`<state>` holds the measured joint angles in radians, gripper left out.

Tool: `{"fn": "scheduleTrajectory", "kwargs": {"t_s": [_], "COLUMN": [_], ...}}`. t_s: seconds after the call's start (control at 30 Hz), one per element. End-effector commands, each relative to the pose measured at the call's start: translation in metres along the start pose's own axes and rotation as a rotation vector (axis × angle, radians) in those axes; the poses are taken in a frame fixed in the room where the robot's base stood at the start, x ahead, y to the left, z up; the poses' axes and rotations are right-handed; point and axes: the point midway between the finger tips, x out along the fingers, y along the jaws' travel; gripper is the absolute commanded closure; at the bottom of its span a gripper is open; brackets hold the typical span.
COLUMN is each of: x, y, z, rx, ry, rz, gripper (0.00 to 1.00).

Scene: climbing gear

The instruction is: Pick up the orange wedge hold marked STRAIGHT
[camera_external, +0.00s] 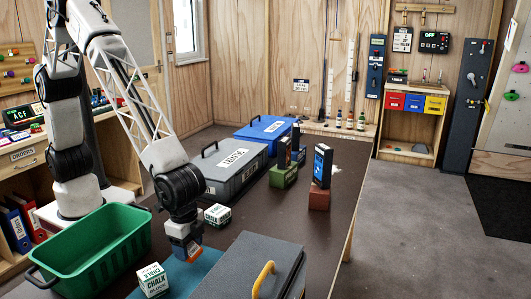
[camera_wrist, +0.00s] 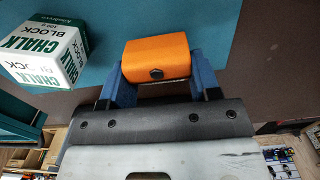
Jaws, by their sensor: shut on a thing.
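An orange hold (camera_wrist: 157,54) with a dark bolt hole sits between the two blue fingers of my gripper (camera_wrist: 157,74) in the wrist view. The fingers are closed on its two sides. In the external view a bit of the orange hold (camera_external: 195,253) shows below my gripper (camera_external: 187,247), over the blue mat (camera_external: 205,267). I cannot tell whether it touches the mat. No STRAIGHT marking is readable on the side I see.
A chalk block box (camera_external: 152,281) stands left of my gripper, and another chalk box (camera_external: 217,215) stands behind. A green crate (camera_external: 110,255) is at left, a grey toolbox (camera_external: 237,170) behind, and a dark case with a yellow handle (camera_external: 263,277) at front right. Free table lies toward the right.

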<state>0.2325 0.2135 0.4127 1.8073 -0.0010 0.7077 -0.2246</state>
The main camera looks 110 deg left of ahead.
Motion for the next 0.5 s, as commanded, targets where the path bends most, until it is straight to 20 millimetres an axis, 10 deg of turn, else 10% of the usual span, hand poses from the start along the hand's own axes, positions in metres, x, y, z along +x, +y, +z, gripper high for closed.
{"fn": "scheduleTrajectory", "kwargs": {"t_s": [0.5], "x": [-0.007], "y": [-0.015], "z": [0.069], "rx": [0.0], "ry": [0.0], "rz": [0.0], "gripper": [0.67]}}
